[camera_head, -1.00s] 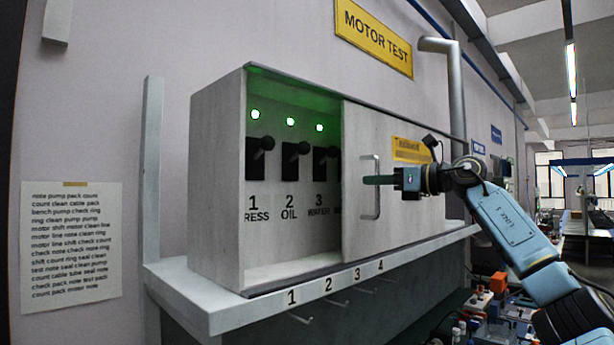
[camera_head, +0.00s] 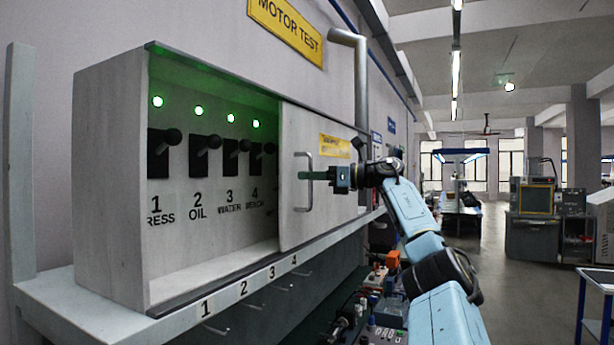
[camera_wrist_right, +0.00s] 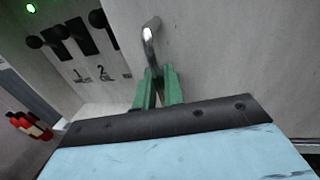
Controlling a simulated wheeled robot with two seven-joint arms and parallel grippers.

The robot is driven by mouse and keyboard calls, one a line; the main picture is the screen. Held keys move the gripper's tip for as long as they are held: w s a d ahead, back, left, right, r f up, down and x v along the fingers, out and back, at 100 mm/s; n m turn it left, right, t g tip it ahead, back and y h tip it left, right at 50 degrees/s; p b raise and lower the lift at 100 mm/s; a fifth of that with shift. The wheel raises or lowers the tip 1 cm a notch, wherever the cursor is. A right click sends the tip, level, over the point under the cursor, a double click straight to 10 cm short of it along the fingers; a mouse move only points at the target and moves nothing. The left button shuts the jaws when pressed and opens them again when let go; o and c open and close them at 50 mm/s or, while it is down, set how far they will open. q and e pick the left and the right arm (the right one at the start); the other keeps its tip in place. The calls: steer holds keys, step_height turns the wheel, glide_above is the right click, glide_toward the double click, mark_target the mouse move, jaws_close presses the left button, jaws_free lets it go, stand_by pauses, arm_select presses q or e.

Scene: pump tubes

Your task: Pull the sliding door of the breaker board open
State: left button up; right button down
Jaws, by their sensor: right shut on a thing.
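The breaker board is a pale grey box (camera_head: 108,185) on a wall shelf, with its left part open. Black switches (camera_head: 200,155) with green lamps above show inside, labelled 1 to 4. The grey sliding door (camera_head: 342,215) covers the right part. Its vertical metal handle (camera_head: 308,198) stands near the door's left edge. My right gripper (camera_head: 306,175) reaches in from the right and is shut on the handle. In the right wrist view its green fingers (camera_wrist_right: 158,90) close around the handle (camera_wrist_right: 149,35). My left gripper is not in view.
The shelf (camera_head: 95,315) runs below the board with numbered hooks under its edge. A yellow sign (camera_head: 287,25) and a grey pipe (camera_head: 360,80) are above. A cluttered bench (camera_head: 375,300) stands lower right. Open floor (camera_head: 515,290) lies farther right.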

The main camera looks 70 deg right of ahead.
steer(key=c, duration=1.6)
jaws_free()
steer(key=shift+s, duration=0.15)
steer(key=s+d+b, duration=0.1)
steer(key=s+b, duration=0.1)
steer(key=s, duration=1.1)
steer(key=shift+d, duration=0.25)
steer(key=shift+c, duration=0.4)
